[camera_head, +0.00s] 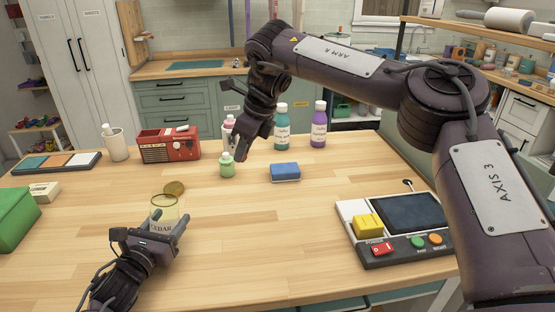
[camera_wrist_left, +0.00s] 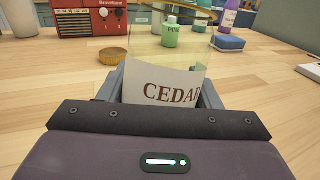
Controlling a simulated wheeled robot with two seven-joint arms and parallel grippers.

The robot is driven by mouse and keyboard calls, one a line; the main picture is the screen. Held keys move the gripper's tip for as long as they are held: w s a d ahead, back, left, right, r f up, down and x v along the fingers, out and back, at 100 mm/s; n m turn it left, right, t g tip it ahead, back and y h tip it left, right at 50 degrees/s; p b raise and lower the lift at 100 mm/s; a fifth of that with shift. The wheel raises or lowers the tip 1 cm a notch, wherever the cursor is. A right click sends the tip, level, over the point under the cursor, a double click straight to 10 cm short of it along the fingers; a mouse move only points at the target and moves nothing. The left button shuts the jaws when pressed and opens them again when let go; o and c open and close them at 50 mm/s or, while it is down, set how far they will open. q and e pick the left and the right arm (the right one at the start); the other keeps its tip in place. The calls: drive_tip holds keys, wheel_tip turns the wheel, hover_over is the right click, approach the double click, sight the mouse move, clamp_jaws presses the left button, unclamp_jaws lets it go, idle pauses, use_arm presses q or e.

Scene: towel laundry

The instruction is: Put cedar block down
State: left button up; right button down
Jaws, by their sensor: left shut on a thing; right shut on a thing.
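My left gripper (camera_head: 165,232) is shut around a clear, open-topped glass jar (camera_head: 164,207). Its white label reads CEDAR and fills the middle of the left wrist view (camera_wrist_left: 160,87). The jar is upright at the front left of the table. A round golden lid (camera_head: 174,187) lies flat just behind it, also in the left wrist view (camera_wrist_left: 113,56). My right gripper (camera_head: 241,153) points down near the table's middle, beside a small green bottle (camera_head: 227,168). It is closed, but what is between its fingers is too small to make out. I cannot clearly identify a cedar block.
A blue sponge (camera_head: 285,171) lies right of the green bottle. A red radio (camera_head: 169,145), white cup (camera_head: 116,146), teal bottle (camera_head: 281,130) and purple bottle (camera_head: 318,128) stand behind. A control panel (camera_head: 352,208) is at right, a green box (camera_head: 15,218) at left. The front middle is clear.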

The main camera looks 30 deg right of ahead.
use_arm(q)
drive_tip(key=shift+a+r, duration=0.1)
use_arm(e)
drive_tip(key=s+a+r+m+h, duration=0.15)
drive_tip(key=a+r, duration=0.25)
drive_tip(key=a, duration=0.5)
drive_tip(key=s+a+r+m+y, duration=0.15)
drive_tip(key=a+r, duration=0.25)
drive_tip(key=a, duration=0.6)
wheel_tip(320, 180, down, 9)
drive_tip(key=h, duration=0.1)
drive_tip(key=shift+m+t, duration=0.3)
drive_tip(key=shift+t, duration=0.1)
drive_tip(key=shift+s+r, duration=0.1)
drive_tip(key=c, duration=1.2)
unclamp_jaws()
